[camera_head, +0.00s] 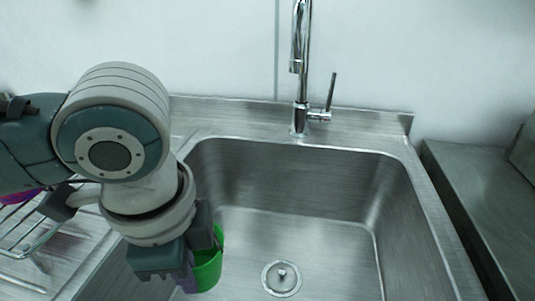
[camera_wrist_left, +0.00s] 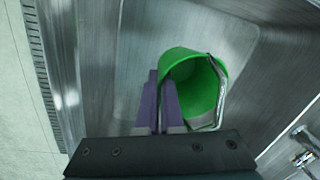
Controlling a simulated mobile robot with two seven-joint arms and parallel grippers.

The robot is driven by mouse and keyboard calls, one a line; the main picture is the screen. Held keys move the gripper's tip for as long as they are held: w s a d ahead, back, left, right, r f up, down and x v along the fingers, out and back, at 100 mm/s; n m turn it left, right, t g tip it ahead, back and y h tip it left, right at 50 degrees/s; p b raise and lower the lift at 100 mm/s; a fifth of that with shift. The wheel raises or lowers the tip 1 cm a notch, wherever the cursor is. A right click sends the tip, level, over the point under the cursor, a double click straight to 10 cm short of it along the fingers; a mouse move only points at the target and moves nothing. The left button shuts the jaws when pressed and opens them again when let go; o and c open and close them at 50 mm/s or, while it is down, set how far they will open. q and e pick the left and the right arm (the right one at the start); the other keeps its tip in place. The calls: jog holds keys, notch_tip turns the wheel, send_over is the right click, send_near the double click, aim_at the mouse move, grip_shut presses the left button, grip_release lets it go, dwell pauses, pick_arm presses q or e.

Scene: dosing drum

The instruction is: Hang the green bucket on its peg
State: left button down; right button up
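The green bucket (camera_head: 208,270) is in the lower middle of the head view, over the sink and partly hidden behind my left gripper (camera_head: 190,262). In the left wrist view the green bucket (camera_wrist_left: 190,70) shows its open mouth, with a grey wire handle on its right side. The purple fingers of my left gripper (camera_wrist_left: 160,105) are close together at the bucket's left rim, one on each side of its wall, so the gripper looks shut on the rim. No peg can be made out in either view. My right gripper is not in view.
The steel sink basin (camera_head: 300,190) lies under and right of the bucket, with a drain (camera_head: 282,278) in its floor. A tall chrome tap (camera_head: 300,70) stands at the back edge. A wire rack (camera_head: 25,240) is at the left, with a magenta item (camera_head: 20,196) partly hidden there.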

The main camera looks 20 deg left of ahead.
pick_arm(q)
notch_tip(320, 180, down, 19)
jog(key=b, duration=0.7)
jog(key=shift+r, duration=0.15)
jog(key=shift+f, duration=0.4)
jog(key=shift+f, duration=0.2)
jog(key=c, duration=1.1)
grip_release()
